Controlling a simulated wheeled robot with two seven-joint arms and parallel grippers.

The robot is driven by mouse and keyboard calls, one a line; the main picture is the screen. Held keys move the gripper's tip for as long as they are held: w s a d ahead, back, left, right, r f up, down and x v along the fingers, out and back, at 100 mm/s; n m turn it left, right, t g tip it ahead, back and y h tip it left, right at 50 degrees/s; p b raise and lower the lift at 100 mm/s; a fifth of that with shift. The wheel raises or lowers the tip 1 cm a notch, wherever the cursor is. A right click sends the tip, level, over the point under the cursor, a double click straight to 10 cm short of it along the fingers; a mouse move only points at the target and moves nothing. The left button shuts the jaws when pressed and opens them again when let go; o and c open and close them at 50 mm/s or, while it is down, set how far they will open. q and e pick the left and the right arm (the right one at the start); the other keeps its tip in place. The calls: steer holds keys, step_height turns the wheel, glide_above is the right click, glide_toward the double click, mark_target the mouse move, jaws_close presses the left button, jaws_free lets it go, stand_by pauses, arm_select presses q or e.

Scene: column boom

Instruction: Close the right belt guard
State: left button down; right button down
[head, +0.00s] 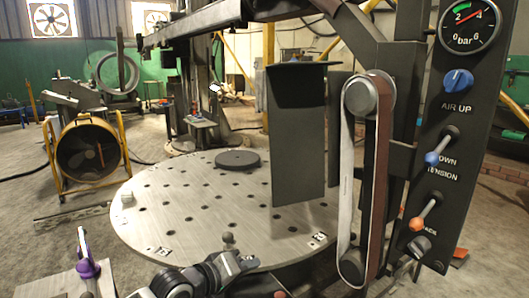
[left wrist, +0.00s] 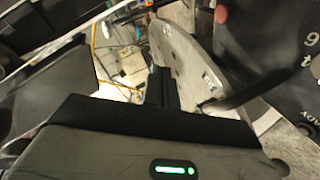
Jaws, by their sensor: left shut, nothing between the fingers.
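A tall dark grey panel (head: 297,150) with a projecting top stands over the round table, left of the abrasive belt (head: 347,185). A narrower grey plate (head: 339,110) sits between it and the belt. I cannot tell which one is the right belt guard. The belt runs over an upper and a lower wheel, and its front is uncovered. My left gripper (head: 245,264) is low at the table's near edge, apart from the panel and belt. Its dark fingers (left wrist: 160,86) are shut and empty in the left wrist view. My right gripper is not in view.
A control panel (head: 470,120) with a gauge, knobs and levers stands right of the belt. The round perforated table (head: 190,205) carries a dark disc (head: 237,160). A purple-handled item (head: 86,268) is at lower left. A yellow-framed fan (head: 87,150) stands farther back.

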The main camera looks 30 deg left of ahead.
arm_select(q)
steer(key=w+a+r+n+t, duration=0.25)
steer(key=a+r+n, duration=0.2)
steer(key=r, duration=0.65)
steer(key=w+a+r+n+t, duration=0.1)
steer(key=w+a+r+n, duration=0.4)
steer(key=r, duration=0.6)
steer(key=w+m+p, duration=0.1)
steer(key=w+m, duration=0.1)
steer(key=w, duration=0.6)
steer(key=shift+n+y, duration=0.25)
steer(key=shift+y, duration=0.05)
steer(key=shift+s+d+f+p, duration=0.1)
steer(key=shift+s+d+p, duration=0.25)
steer(key=shift+d, duration=0.3)
steer(key=shift+s+d+f+p, duration=0.1)
steer(key=shift+s+d+p, duration=0.25)
steer(key=shift+d, duration=0.3)
steer(key=shift+s+d+p, duration=0.25)
steer(key=shift+s+d, duration=0.1)
steer(key=shift+d, duration=0.3)
